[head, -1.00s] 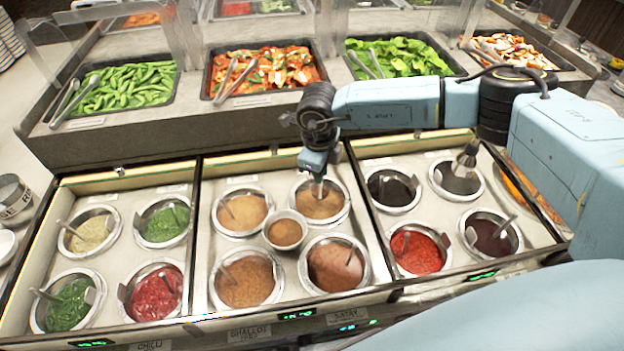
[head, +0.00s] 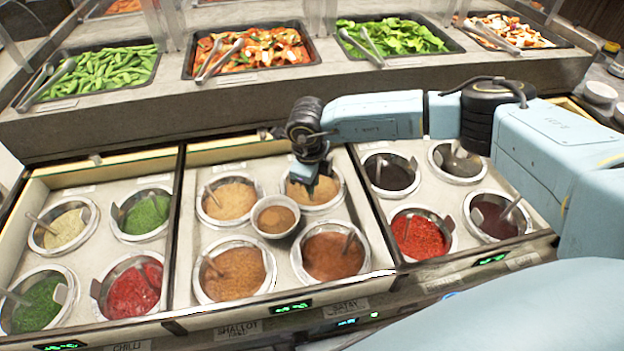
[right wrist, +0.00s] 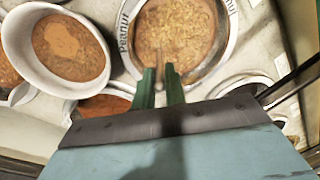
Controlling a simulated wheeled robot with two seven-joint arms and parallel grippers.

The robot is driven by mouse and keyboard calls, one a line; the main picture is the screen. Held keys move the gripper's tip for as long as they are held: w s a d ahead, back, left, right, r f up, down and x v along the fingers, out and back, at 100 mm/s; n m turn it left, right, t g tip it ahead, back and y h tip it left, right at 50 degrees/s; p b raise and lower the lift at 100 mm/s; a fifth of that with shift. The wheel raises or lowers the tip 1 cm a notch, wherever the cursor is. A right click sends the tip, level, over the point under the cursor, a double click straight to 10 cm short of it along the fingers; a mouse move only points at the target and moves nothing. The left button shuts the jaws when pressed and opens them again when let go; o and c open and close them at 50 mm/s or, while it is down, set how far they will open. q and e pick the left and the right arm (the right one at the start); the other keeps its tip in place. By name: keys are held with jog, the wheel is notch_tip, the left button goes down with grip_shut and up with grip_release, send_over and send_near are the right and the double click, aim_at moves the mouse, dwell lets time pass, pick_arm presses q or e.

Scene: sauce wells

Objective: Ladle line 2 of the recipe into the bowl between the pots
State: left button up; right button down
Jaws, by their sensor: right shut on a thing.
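The small white bowl (head: 275,234) sits in the middle of the four pots of the central drawer and holds brown sauce. It also shows in the right wrist view (right wrist: 22,62), with a lighter patch on its sauce. My right gripper (head: 310,185) is over the back right pot (head: 338,203), which holds tan sauce. In the right wrist view that pot's rim (right wrist: 232,35) reads "Peanut". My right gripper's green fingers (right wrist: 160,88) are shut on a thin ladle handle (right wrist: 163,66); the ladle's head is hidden. No recipe is readable. My left gripper is out of view.
The other central pots hold a tan sauce (head: 229,200), a brown one (head: 235,270) and a reddish-brown one (head: 333,255), each with its ladle. Left and right drawers hold more sauce pots. Food trays (head: 250,70) stand on the raised counter behind.

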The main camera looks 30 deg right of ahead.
jog(key=shift+f, duration=0.2)
dwell(0.4)
jog(key=c, duration=0.7)
grip_release()
jog(key=shift+r+p, duration=3.1)
jog(key=shift+r, duration=1.5)
jog(key=shift+s+f, duration=0.1)
jog(key=shift+f, duration=0.05)
